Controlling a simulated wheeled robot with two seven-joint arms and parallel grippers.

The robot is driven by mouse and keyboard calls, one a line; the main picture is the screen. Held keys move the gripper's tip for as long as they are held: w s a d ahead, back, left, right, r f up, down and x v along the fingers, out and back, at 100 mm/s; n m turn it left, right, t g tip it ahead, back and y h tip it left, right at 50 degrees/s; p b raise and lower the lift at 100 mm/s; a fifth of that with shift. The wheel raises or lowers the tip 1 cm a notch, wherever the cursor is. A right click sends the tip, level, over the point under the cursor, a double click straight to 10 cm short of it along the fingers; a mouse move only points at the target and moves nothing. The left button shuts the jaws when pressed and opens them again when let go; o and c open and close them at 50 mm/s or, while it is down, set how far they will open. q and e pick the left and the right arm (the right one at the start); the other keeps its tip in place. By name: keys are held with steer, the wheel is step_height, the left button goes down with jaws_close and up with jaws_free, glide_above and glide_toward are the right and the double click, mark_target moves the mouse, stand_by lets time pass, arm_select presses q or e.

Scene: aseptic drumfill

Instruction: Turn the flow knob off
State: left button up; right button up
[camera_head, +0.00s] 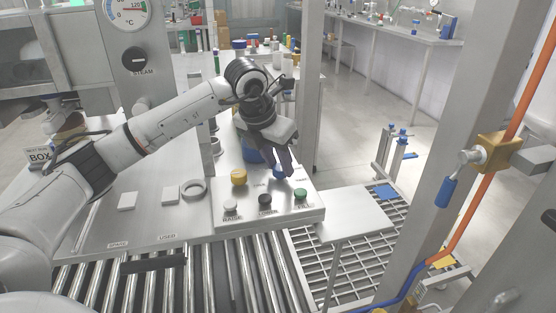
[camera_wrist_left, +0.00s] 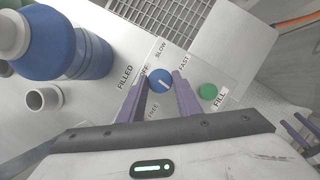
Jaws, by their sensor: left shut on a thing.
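The blue flow knob (camera_wrist_left: 160,80) sits on the grey control panel with the labels SLOW, FAST and FREE around it, and one more label partly hidden by a finger. A short white mark lies across its face. My left gripper (camera_wrist_left: 158,88) has its two purple fingers on either side of the knob, shut on it. In the head view the left gripper (camera_head: 282,166) reaches down over the panel's right part, and the blue knob (camera_head: 278,175) shows just under its fingertips. My right gripper is not in view.
The green FILL button (camera_wrist_left: 208,92) is close beside the right finger. In the head view, a yellow knob (camera_head: 239,177), the white RAISE button (camera_head: 231,206) and the black LOWER button (camera_head: 265,199) share the panel. A blue bottle (camera_wrist_left: 60,40) stands behind. Conveyor rollers (camera_head: 200,285) run in front.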

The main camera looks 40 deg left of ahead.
arm_select(q)
steer(key=shift+r+n, duration=0.1)
steer(key=shift+n, duration=0.5)
steer(key=shift+n+y, duration=0.3)
steer(key=o, duration=1.1)
steer(key=shift+c, duration=0.2)
steer(key=v, duration=1)
steer(key=shift+s, duration=0.1)
